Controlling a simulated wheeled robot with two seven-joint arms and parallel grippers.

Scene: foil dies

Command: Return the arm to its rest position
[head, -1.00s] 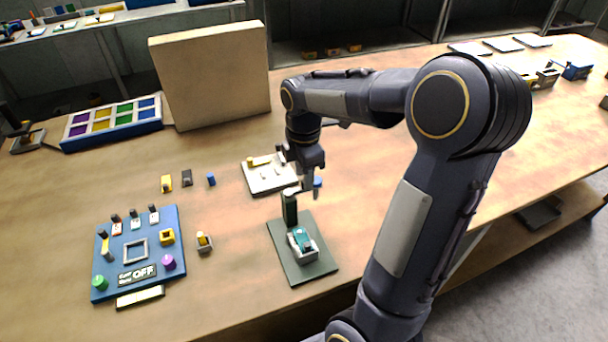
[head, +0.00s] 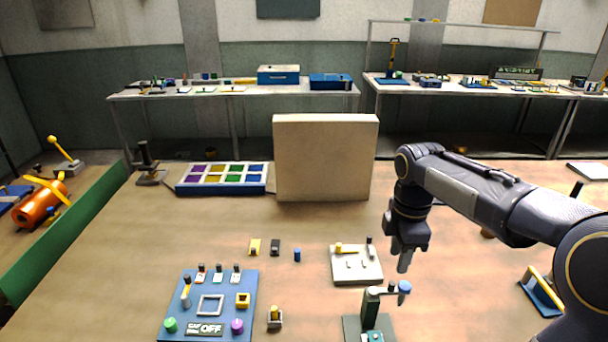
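My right arm comes in from the right, and its gripper (head: 399,256) points down over the bench. The fingers look apart with nothing between them. The lower fingertip shows just above the blue knob (head: 404,287) of a small dark green press (head: 371,309); I cannot tell the exact gap in depth. The press base is cut off at the bottom edge, with a teal piece (head: 372,337) partly showing on it. My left gripper is not in view.
A blue panel (head: 249,300) with knobs and an OFF sign lies left of the press. A pale plate (head: 357,280) with small parts lies behind it. A beige upright board (head: 325,157) and a colored compartment tray (head: 222,190) stand farther back.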

